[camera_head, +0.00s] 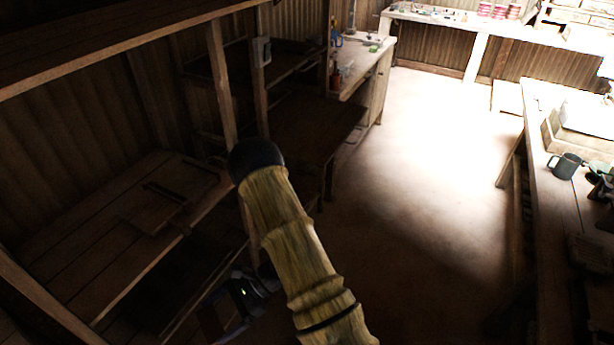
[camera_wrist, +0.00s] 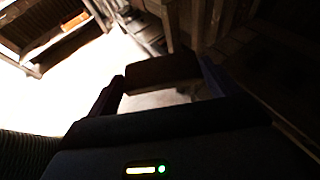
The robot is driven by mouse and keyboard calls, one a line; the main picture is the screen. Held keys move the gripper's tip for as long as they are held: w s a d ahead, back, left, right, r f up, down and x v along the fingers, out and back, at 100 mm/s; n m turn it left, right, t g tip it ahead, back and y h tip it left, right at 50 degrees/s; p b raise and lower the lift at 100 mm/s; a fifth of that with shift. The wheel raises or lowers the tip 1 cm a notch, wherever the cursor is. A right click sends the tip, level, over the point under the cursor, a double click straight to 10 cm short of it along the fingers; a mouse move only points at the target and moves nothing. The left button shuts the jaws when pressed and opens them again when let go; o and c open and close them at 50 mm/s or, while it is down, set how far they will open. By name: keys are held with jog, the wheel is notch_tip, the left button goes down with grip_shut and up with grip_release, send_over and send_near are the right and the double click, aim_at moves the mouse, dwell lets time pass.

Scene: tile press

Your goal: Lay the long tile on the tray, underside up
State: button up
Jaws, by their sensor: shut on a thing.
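My gripper (camera_wrist: 163,84) shows in the wrist view with its two dark fingers on either side of a flat brown piece, which looks like the long tile (camera_wrist: 160,71). It is shut on this piece, and I cannot tell which face is up. In the head view my gripper (camera_head: 240,291) is low and left of my arm, in shadow, and the piece cannot be made out there. A flat wooden board (camera_head: 150,211) with a narrow dark bar on it lies on the left bench. It may be the tray; I cannot tell.
The slatted wooden bench (camera_head: 85,255) stands left, with posts and a shelf above. A dark low table (camera_head: 312,128) stands behind my arm. A workbench (camera_head: 563,207) with a grey mug (camera_head: 565,166) runs along the right. The floor (camera_head: 435,165) between is clear.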

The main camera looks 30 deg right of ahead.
jog(key=w+d+f+m+t+h, duration=0.1)
jog(key=w+d+m+t+h, duration=0.2)
jog(key=d+m+t, duration=0.3)
jog(key=w+d+m+t+h, duration=0.4)
jog(key=w+d+m+t, duration=0.1)
jog(key=d, duration=0.4)
jog(key=shift+w+d+f+m+t, duration=0.25)
jog(key=shift+w+f+m+t, duration=0.15)
jog(key=shift+m+t, duration=0.55)
jog(key=shift+d, duration=0.1)
